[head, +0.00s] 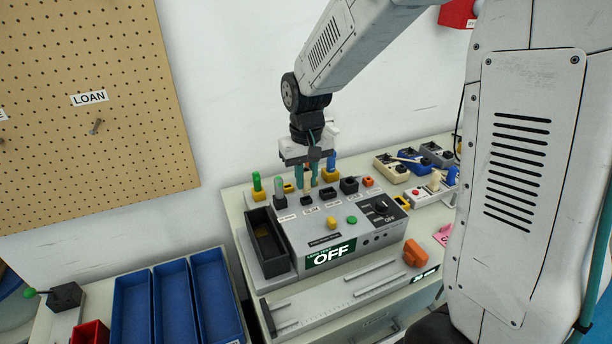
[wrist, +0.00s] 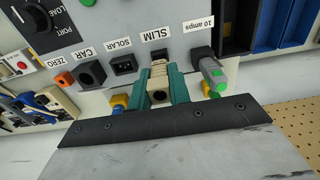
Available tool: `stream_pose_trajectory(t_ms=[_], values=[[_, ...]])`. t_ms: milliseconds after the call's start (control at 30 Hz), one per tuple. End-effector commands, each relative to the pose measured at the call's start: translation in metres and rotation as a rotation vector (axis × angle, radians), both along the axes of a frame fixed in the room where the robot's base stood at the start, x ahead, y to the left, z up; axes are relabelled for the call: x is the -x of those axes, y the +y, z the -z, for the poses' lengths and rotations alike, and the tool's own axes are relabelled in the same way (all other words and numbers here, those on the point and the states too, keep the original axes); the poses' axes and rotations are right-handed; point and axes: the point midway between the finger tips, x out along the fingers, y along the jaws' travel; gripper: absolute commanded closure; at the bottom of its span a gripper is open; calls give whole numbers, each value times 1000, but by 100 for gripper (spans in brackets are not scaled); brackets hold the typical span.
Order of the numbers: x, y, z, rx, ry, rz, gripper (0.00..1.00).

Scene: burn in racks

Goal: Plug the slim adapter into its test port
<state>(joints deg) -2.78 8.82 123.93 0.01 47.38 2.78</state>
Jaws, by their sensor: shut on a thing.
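My gripper (head: 312,172) points down over the back row of ports on the grey test box (head: 300,238). Its teal fingers are shut on the beige slim adapter, which shows between them in the wrist view (wrist: 158,82). The port labelled SLIM (wrist: 158,56) is a dark socket lying right at the adapter's far end; it also shows below the fingers in the head view (head: 307,201). The adapter's end lines up with this socket. I cannot tell whether it is above the socket or inside it.
A grey adapter with a green end (wrist: 213,73) stands in the 10 amps port, close beside my finger. The SOLAR port (wrist: 124,65) and CAR port (wrist: 92,73) are on the other side. The box display (head: 331,254) reads OFF. Blue trays (head: 172,300) stand at left.

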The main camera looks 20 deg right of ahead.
Motion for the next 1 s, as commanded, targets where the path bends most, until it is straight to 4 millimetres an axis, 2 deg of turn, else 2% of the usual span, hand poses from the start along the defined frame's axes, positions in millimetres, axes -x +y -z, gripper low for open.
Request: stream_pose_trajectory(t_ms=[933, 967, 1000], values=[[0, 0, 19, 0, 1, 0, 100], [0, 0, 19, 0, 0, 0, 73], [0, 0, 19, 0, 0, 0, 62]])
